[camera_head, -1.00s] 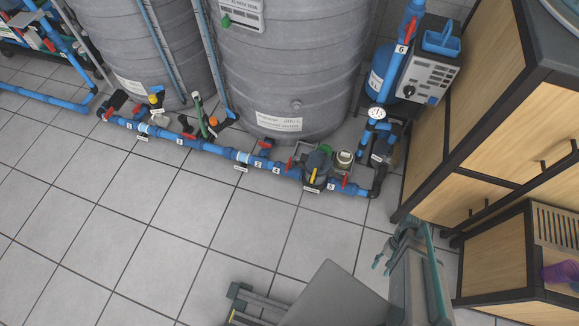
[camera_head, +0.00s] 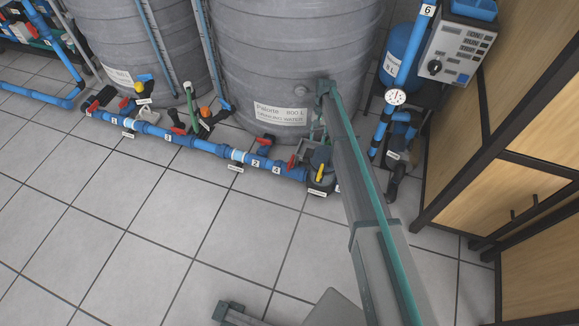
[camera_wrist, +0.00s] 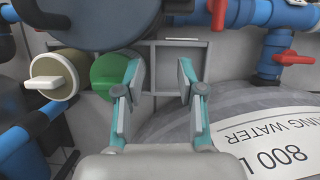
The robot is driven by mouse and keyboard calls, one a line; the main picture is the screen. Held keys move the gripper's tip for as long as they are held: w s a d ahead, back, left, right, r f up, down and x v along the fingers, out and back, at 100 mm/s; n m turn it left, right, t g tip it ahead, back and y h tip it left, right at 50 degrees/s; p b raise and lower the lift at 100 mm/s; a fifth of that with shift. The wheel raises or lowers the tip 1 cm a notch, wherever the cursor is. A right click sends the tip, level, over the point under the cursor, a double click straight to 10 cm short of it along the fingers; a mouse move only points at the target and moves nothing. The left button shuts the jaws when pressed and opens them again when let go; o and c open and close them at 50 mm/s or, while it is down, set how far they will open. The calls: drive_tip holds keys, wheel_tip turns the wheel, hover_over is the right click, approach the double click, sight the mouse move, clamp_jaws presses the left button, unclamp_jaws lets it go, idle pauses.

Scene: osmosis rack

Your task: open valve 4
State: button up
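The blue pipe has a label 4 (camera_head: 276,170) in the head view. A red valve handle (camera_head: 292,161) stands up just right of it, left of the dark pump (camera_head: 320,165). In the wrist view a red handle (camera_wrist: 217,13) on the blue pipe at the top edge is probably this one, partly cut off. My gripper (camera_wrist: 158,75) is open and empty, its two fingers spread over a grey frame. It is apart from the red handle, which lies above and to the right of the fingers. In the head view my gripper is small and partly hidden by my arm.
A second red handle (camera_wrist: 292,57) sits on a branch pipe in the wrist view. A green knob (camera_wrist: 112,75) is close beside the left finger, with a beige cap (camera_wrist: 55,77) further left. The grey tank (camera_head: 290,65) stands behind.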

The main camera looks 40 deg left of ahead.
approach(291, 161)
drive_tip(key=shift+m+g, duration=0.3)
drive_tip(key=shift+g, duration=0.1)
drive_tip(key=b+x, duration=0.1)
drive_tip(key=x, duration=0.2)
drive_tip(key=b+x, duration=0.1)
drive_tip(key=x, duration=0.2)
drive_tip(key=b+x, duration=0.1)
drive_tip(key=x, duration=0.2)
drive_tip(key=shift+w+f+b, duration=0.3)
drive_tip(key=shift+f+b, duration=0.1)
drive_tip(key=shift+f, duration=0.05)
drive_tip(key=shift+a, duration=0.1)
clamp_jaws()
